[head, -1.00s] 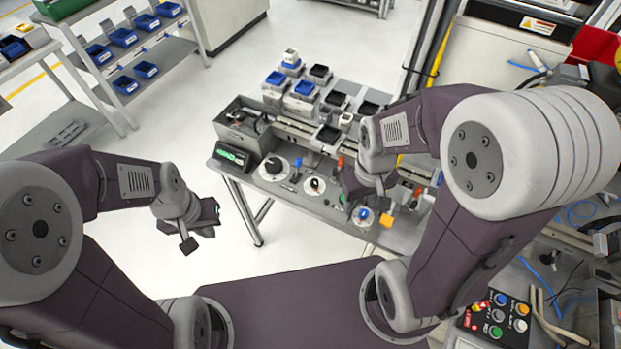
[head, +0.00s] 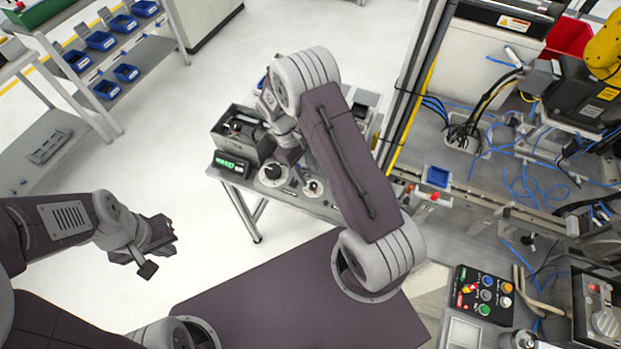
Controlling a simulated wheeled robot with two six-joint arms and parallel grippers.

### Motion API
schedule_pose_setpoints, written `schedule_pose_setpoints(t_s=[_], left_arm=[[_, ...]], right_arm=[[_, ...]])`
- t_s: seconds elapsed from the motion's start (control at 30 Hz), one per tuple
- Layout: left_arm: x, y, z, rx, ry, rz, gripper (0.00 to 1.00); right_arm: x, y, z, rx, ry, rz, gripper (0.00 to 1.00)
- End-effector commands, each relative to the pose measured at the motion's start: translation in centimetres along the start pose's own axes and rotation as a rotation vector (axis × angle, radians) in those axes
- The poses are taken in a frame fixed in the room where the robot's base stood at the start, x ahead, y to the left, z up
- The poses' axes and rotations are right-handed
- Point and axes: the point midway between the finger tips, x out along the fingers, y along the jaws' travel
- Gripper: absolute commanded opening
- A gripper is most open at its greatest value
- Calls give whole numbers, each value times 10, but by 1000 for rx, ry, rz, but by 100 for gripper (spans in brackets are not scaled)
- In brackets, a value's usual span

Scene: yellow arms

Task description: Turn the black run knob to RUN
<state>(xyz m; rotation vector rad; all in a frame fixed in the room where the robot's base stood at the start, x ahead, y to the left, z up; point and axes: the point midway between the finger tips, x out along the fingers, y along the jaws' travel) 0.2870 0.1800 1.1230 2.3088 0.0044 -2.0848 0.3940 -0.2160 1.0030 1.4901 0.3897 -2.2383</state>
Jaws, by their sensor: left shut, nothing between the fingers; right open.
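A large black knob (head: 271,170) sits on a round white dial on the grey bench, behind the front edge. A smaller black knob (head: 313,186) on a white disc is to its right. I cannot tell which is the run knob, and no RUN lettering is readable. My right gripper (head: 291,157) is over the bench, just up and right of the large knob in the picture. It is open, small and partly hidden by its wrist; whether it touches anything is unclear. My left gripper (head: 150,251) is shut and empty, over open floor left of the bench.
A green-lit display (head: 232,165) and a grey open box (head: 240,133) stand left of and behind the knobs. My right arm hides much of the bench. A button panel (head: 485,293) is at lower right. A shelf with blue bins (head: 101,40) stands at upper left.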

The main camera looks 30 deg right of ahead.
Motion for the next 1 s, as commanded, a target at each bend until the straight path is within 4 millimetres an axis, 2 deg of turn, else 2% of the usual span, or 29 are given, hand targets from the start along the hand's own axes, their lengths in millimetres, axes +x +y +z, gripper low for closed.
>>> schedule_pose_setpoints(t_s=[0.03,0.23,0.57,0.7,0.73,1.0], left_arm=[[-7,0,-1,0,0,0,0],[-15,0,-2,0,0,0,0],[-14,0,-2,0,0,0,0],[-14,0,-2,0,0,0,0],[-14,0,-2,0,0,0,0],[-14,0,-2,0,0,0,0]], right_arm=[[8,0,3,1,-5,-3,45],[39,0,1,1,-2,-1,45],[46,0,0,2,2,0,45],[46,0,0,2,2,0,6],[46,0,0,2,2,0,0],[46,0,0,16,1,-6,0]])
